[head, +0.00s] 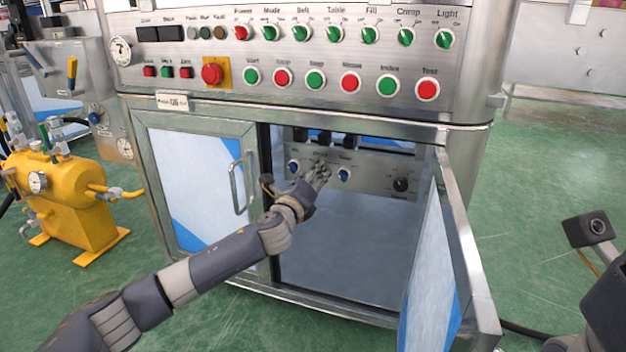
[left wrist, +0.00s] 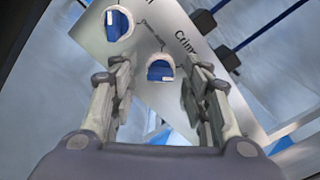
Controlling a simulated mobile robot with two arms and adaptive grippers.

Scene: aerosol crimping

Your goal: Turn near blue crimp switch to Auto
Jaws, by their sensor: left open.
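Small blue crimp-panel switches sit on a grey panel inside the open cabinet. In the head view, one blue switch (head: 294,166) is left of my left gripper (head: 320,177) and another blue switch (head: 344,174) is just right of it. In the left wrist view, a blue switch (left wrist: 160,70) with a white surround shows between the open fingers of my left gripper (left wrist: 157,85), beside lettering starting "Crim". A second blue switch (left wrist: 118,22) is above it. Contact with a switch cannot be told. Switch positions are too small to read. My right gripper is out of view.
The open cabinet door (head: 437,265) stands at the right of the opening, and a closed door (head: 195,185) at the left. A black knob (head: 401,184) is on the same inner panel. The upper control panel (head: 300,52) overhangs the opening. A yellow tank (head: 62,200) stands left.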

